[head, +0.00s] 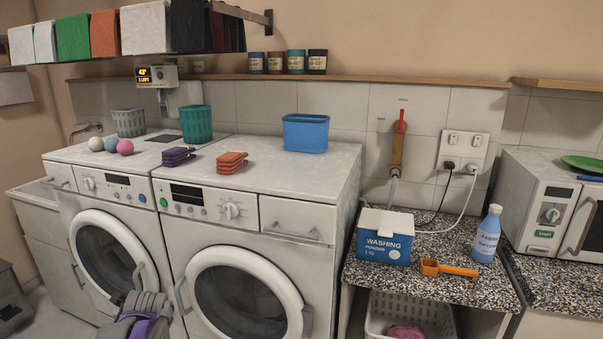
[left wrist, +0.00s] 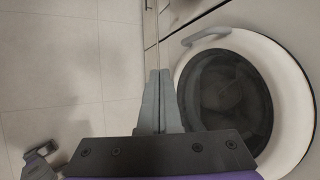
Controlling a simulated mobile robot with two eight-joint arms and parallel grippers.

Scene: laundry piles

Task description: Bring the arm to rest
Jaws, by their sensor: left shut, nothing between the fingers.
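My left arm shows at the bottom of the head view, in front of the two washing machines, with grey and purple parts. My left gripper (left wrist: 159,82) shows in the left wrist view with its grey fingers together and nothing between them. It is in front of a washing machine, beside the round door (left wrist: 232,92), and apart from it as far as I can tell. My right gripper is in neither view.
Two white washing machines (head: 258,180) carry a blue tub (head: 306,133), baskets, balls and folded cloths. A speckled counter (head: 428,290) holds a washing powder box (head: 384,237), orange scoop (head: 448,269) and blue bottle (head: 486,236). A microwave (head: 545,205) stands right. Open floor (left wrist: 50,80) lies left.

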